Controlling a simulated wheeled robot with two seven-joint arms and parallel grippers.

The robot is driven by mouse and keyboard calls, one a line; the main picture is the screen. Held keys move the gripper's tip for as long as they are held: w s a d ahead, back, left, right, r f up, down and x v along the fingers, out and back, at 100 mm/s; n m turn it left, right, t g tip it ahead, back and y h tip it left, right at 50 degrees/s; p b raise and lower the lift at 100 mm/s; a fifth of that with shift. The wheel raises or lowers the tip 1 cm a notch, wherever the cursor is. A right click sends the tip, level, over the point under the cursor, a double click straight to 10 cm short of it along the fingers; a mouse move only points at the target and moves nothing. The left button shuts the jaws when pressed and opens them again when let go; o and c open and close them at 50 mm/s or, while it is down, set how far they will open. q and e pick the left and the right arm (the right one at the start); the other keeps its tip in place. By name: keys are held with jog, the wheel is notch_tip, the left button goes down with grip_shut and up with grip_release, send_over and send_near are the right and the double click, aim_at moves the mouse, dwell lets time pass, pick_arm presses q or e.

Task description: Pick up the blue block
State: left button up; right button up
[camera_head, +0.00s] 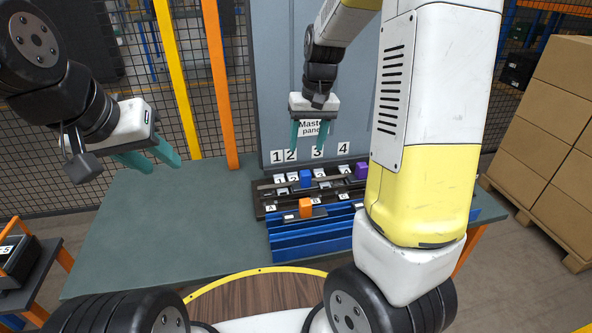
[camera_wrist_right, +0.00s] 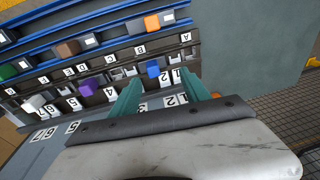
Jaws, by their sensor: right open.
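The blue block (camera_head: 306,179) stands on the back black rack behind the orange block, near the label 2. It also shows in the right wrist view (camera_wrist_right: 153,69), in the gap between the fingers and beyond their tips. My right gripper (camera_head: 308,148) is open and empty, above the rack in front of the grey panel. It also shows in the right wrist view (camera_wrist_right: 162,80), with its two teal fingers spread and apart from the block. My left gripper (camera_head: 164,167) is open and empty over the left side of the table, far from the block.
An orange block (camera_head: 306,208) sits on the front rack row. A purple block (camera_head: 361,170) stands right of the blue one. Brown and green blocks show in the wrist view. The upright panel (camera_head: 272,80) rises behind. The green table (camera_head: 160,225) is clear at left.

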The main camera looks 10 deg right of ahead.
jog(key=g+h, duration=0.1)
send_over(306, 172)
notch_tip(306, 172, down, 6)
jog(key=shift+s+a+f, duration=0.15)
notch_tip(306, 172, down, 8)
jog(key=shift+r, duration=0.1)
grip_shut()
